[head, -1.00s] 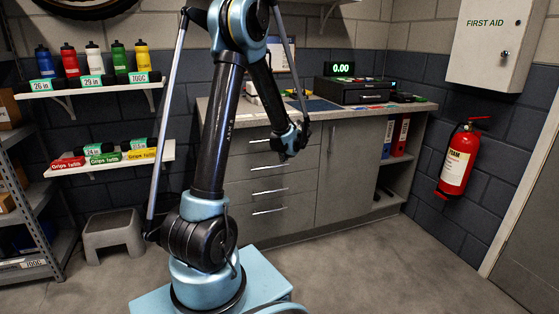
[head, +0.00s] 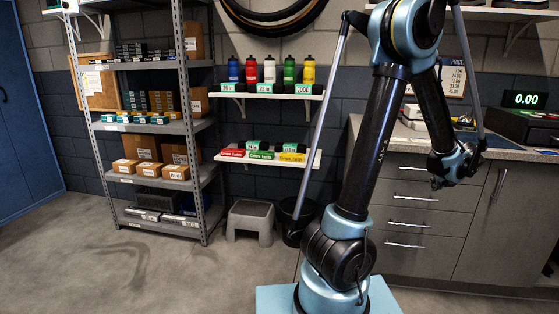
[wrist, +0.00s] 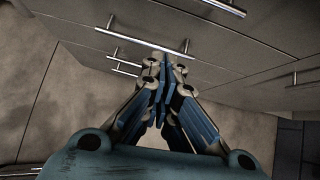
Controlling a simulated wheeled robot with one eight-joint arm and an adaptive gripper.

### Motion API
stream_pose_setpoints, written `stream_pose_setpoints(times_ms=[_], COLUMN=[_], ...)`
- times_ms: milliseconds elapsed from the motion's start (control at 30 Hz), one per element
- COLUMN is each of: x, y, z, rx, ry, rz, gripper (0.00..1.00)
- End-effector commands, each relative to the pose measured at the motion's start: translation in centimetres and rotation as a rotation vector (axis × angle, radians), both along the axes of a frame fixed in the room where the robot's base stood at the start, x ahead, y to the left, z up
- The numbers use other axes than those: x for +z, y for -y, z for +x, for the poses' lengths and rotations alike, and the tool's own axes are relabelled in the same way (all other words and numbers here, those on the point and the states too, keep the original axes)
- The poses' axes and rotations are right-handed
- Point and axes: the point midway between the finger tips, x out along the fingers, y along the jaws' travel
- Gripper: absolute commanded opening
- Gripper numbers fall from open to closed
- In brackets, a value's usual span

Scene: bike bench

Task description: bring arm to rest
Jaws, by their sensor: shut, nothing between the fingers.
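My gripper (wrist: 163,75) is shut and empty in the wrist view, its fingertips together. Beyond the fingers are the grey drawer fronts and their bar handles. In the head view my arm stands upright and bends over at the top, and its end hangs down on the right in front of the drawer cabinet (head: 410,262). The fingers are too small and dark to make out in the head view.
Grey metal shelving (head: 190,125) with boxes stands at the left. A grey step stool (head: 250,222) and a dark bin (head: 298,222) stand below wall shelves with bottles (head: 270,70). A cash register (head: 522,124) sits on the counter. The floor at the left is clear.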

Motion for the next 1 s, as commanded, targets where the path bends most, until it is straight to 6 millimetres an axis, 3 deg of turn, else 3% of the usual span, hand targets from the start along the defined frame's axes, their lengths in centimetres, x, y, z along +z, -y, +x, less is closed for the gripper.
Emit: stream_pose_setpoints(times_ms=[200,467,767,1000], x=[2.0,3.7,4.4,4.1], y=[-8.7,-19.9,-31.7,-39.4], z=[3.2,4.5,2.6,-1.0], rx=[0.301,0.728,1.227,1.631], ry=[-0.100,-0.214,-0.300,-0.339], rz=[-0.146,-0.363,-0.618,-0.825], gripper=[0.00,0.00,0.00,0.00])
